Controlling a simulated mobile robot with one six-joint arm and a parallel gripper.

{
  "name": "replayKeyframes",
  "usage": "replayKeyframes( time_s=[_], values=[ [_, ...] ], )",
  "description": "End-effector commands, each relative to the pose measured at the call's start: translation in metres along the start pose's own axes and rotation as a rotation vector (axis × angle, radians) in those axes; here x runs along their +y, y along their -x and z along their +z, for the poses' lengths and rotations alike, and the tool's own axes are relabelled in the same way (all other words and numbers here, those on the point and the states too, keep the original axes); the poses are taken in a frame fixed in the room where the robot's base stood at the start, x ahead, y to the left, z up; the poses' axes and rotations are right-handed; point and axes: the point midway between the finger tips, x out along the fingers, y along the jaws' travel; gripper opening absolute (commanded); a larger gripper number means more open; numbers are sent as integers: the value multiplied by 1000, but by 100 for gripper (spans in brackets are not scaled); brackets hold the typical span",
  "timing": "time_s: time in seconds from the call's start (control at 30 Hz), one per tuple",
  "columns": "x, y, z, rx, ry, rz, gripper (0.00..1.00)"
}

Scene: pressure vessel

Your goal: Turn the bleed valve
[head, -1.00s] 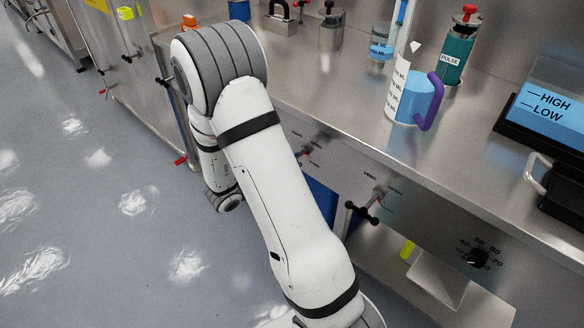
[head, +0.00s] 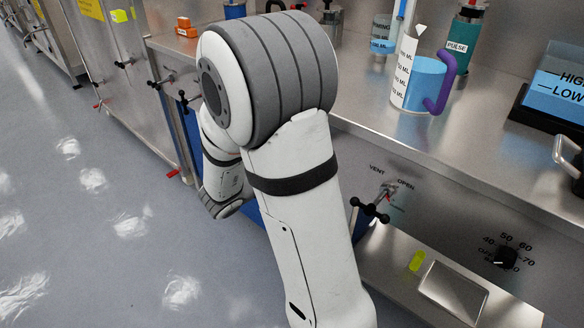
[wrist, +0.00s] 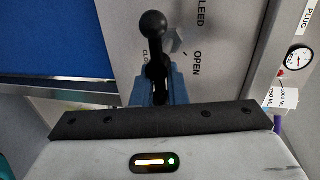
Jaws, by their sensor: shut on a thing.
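The bleed valve's black ball-ended handle (wrist: 154,26) stands out from a grey panel in the wrist view. Printed words "OPEN" and partly cut-off "BLEED" and "CLOSE" lie around it. A grey hub (wrist: 174,40) shows just right of the handle. My gripper (wrist: 158,82) has its blue fingers shut on the lower part of the handle, with the ball end sticking out beyond the fingertips. In the head view my arm hides the bleed valve and the gripper.
A vent valve with a black T-handle (head: 370,209) sits on the panel right of my arm. A black dial (head: 507,257) is farther right. A measuring jug (head: 424,82) with a purple handle stands on the steel counter (head: 390,135). The floor (head: 90,230) at left is clear.

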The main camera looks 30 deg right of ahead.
Motion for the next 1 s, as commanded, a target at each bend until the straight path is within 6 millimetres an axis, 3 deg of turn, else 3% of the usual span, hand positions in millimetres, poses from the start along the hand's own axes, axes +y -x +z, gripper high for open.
replayKeyframes(
  time_s=[0.5, 0.53, 0.7, 1.0],
  values=[
    [1, -1, -3, 5, -16, 0, 0],
    [1, -1, -3, 6, -16, 0, 14],
    [1, -1, -2, 4, -15, 1, 28],
    [0, 2, -1, 0, -15, 1, 30]
  ],
)
